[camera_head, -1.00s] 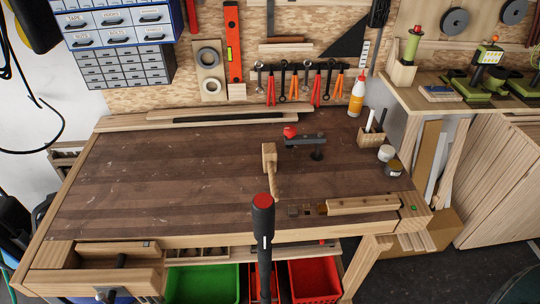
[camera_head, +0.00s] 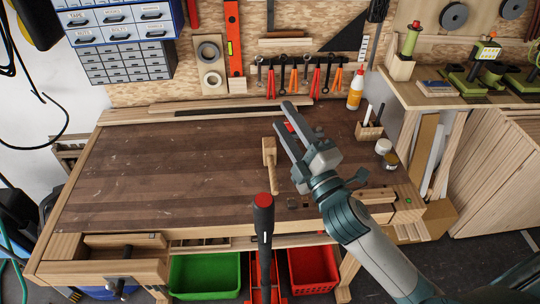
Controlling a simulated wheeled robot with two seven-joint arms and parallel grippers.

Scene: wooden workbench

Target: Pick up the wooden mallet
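The wooden mallet (camera_head: 269,151) lies on the dark workbench top, near its middle. Its pale block head is toward the back and its handle (camera_head: 274,180) runs toward the front edge. My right gripper (camera_head: 284,115) is open and empty, reaching in from the right. In the picture its fingers are just right of the mallet, with the tips pointing to the back left and slightly beyond the head. No contact with the mallet shows, and the gripper's height above the bench is hard to tell. My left gripper is not in view.
A glue bottle (camera_head: 356,89), a wooden holder (camera_head: 369,132) and small jars (camera_head: 384,147) stand at the bench's right. Wooden boards (camera_head: 190,112) lie along the back. The bench's left half (camera_head: 160,175) is clear.

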